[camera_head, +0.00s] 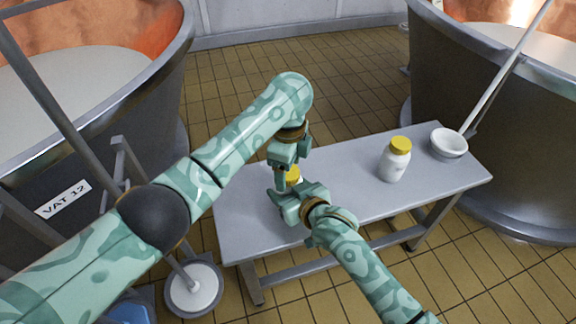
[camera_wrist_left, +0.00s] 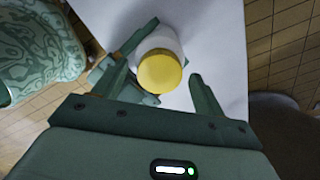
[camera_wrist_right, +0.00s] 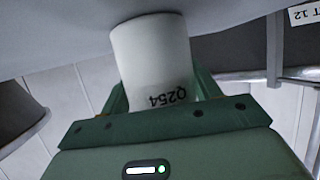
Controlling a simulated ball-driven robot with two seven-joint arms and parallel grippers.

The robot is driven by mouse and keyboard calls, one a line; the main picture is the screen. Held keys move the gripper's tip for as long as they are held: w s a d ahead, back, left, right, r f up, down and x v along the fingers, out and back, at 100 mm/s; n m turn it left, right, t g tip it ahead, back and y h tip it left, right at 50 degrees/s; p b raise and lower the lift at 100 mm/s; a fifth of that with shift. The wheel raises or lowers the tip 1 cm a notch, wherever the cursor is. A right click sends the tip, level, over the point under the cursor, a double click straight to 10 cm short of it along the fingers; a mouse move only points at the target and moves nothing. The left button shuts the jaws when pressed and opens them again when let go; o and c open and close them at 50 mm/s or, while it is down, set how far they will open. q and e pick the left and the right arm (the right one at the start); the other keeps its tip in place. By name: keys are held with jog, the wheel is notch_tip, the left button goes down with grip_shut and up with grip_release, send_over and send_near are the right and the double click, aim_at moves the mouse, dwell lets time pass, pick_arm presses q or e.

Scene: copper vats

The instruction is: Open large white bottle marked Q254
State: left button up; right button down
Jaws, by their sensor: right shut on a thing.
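The large white bottle marked Q254 (camera_wrist_right: 150,55) has a yellow lid (camera_head: 293,175) and is at the left part of the grey bench. My right gripper (camera_head: 284,194) is shut on its body. The right wrist view shows the Q254 label upside down, between the fingers. Whether the bottle's base touches the bench I cannot tell. My left gripper (camera_head: 291,166) is over the bottle, pointing down. In the left wrist view its open fingers stand either side of the yellow lid (camera_wrist_left: 160,70), with gaps. In the head view the grippers hide most of the bottle.
A second white bottle with a yellow lid (camera_head: 395,163) stands on the bench (camera_head: 345,190), right of the grippers. Large copper-lined vats stand left and right. The bench between grippers and second bottle is clear.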

pick_arm(q)
notch_tip(320, 180, up, 5)
jog(key=shift+f, duration=0.2)
jog(key=shift+c, duration=0.3)
notch_tip(320, 180, up, 3)
jog(key=m, duration=0.4)
jog(key=shift+w+f, duration=0.1)
jog(key=shift+f, duration=0.05)
jog(key=shift+r+m, duration=0.2)
jog(key=shift+m, duration=0.5)
jog(key=shift+f, duration=0.3)
notch_tip(320, 180, down, 7)
jog(key=shift+f, duration=0.1)
jog(key=c, duration=1)
jog(key=n, duration=0.6)
